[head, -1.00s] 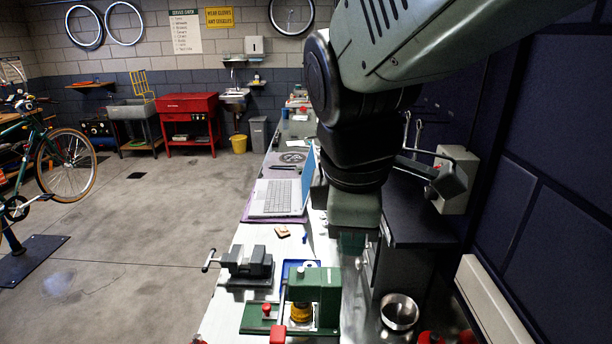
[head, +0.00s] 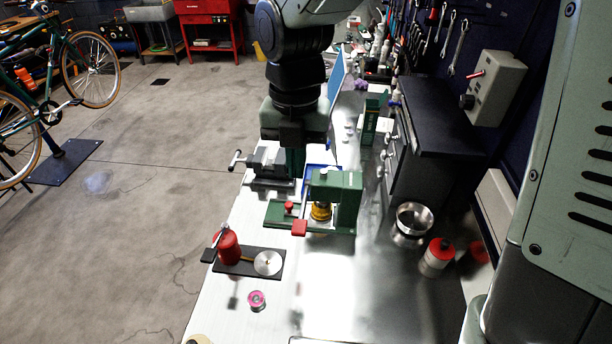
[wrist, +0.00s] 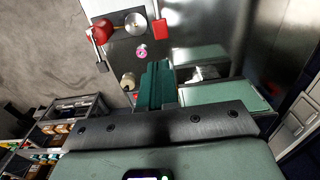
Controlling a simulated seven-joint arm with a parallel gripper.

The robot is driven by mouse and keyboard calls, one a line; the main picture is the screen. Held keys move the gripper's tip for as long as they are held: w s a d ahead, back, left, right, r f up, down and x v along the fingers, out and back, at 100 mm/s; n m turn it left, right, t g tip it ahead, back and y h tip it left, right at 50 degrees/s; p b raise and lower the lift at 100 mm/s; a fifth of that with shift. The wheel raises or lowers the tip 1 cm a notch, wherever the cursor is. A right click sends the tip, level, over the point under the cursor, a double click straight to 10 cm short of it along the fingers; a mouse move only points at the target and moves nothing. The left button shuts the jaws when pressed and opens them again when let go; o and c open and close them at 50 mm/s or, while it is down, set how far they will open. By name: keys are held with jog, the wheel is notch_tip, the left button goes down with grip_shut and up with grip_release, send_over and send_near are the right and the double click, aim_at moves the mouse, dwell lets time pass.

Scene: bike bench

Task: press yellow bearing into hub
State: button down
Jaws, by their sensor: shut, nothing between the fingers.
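The green press (head: 347,200) stands on the bench in the head view. A yellow piece (head: 321,212), apparently the bearing, sits under its ram; the hub beneath is too small to make out. The press lever's red grip (head: 300,228) is low at the near left of the press, and it also shows in the wrist view (wrist: 162,33). My gripper (head: 296,172) points down behind and left of the press, apart from the lever. In the wrist view my green fingers (wrist: 155,66) are together and empty. The yellow piece cannot be made out there.
A vise (head: 268,162) stands close behind the press, beside my gripper. In front lie a dark plate with a red bottle (head: 228,246) and a silver disc (head: 267,262), and a pink ring (head: 256,300). A metal bowl (head: 414,218) and red-topped container (head: 438,256) are right.

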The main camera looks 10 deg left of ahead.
aim_at(299, 228)
jog(key=f, duration=1.4)
jog(key=shift+s, duration=0.3)
